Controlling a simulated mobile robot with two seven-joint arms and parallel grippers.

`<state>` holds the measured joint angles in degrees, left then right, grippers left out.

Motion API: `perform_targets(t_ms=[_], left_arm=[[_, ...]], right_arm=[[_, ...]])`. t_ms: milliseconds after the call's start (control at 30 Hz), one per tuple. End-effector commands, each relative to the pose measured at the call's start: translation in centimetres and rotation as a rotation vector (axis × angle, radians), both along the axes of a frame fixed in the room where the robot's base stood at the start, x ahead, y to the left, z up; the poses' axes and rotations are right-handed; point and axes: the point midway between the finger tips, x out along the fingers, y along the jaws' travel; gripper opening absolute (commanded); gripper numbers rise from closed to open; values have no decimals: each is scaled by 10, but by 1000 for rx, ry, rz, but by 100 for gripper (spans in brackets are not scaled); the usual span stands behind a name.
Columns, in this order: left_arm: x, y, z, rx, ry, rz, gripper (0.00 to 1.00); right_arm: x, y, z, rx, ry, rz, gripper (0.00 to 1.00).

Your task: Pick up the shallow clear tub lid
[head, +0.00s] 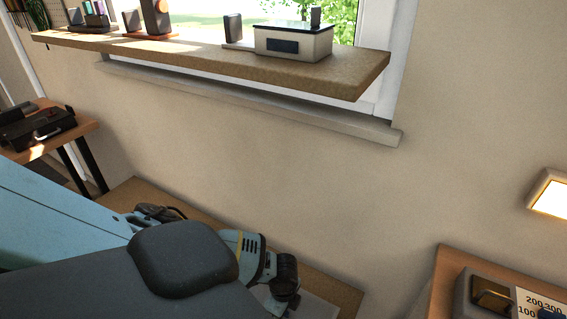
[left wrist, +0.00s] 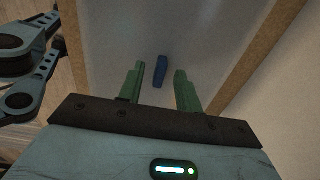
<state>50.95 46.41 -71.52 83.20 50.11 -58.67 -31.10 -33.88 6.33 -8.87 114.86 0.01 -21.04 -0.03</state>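In the left wrist view my left gripper (left wrist: 157,82) has its two green fingers apart, with nothing held between them. Beyond the fingertips a small blue elongated piece (left wrist: 161,71) lies on a pale grey flat surface (left wrist: 112,40). I cannot tell whether this surface is the shallow clear tub lid; no lid outline is clear. In the head view a small grey patch (head: 319,308) shows on the low wooden table (head: 338,288), beside my arm. My arm hides most of that table, and the left fingertips do not show there. My right gripper does not show.
A wooden window shelf (head: 215,62) holds a pale box with a dark top (head: 293,42) and several small devices. A side table at left carries a black case (head: 38,130). A wooden surface with a dark device (head: 488,292) is at lower right. Wooden strips (left wrist: 250,45) border the grey surface.

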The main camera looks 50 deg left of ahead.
Motion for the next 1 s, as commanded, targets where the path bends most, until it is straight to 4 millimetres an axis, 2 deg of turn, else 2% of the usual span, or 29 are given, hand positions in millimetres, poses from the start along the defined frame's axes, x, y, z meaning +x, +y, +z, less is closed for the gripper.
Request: perform_targets(t_ms=[33,233,267,667,833,1000], left_arm=[[0,0,0,0,0,0,27],[0,0,0,0,0,0,1],[0,0,0,0,0,0,0],[0,0,3,0,0,1,0],[1,0,16,0,-2,1,0],[-4,2,39,1,0,0,0]], right_arm=[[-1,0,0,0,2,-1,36],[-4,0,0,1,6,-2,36],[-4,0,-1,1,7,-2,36],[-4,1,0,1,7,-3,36],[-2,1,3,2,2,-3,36],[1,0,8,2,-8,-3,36]])
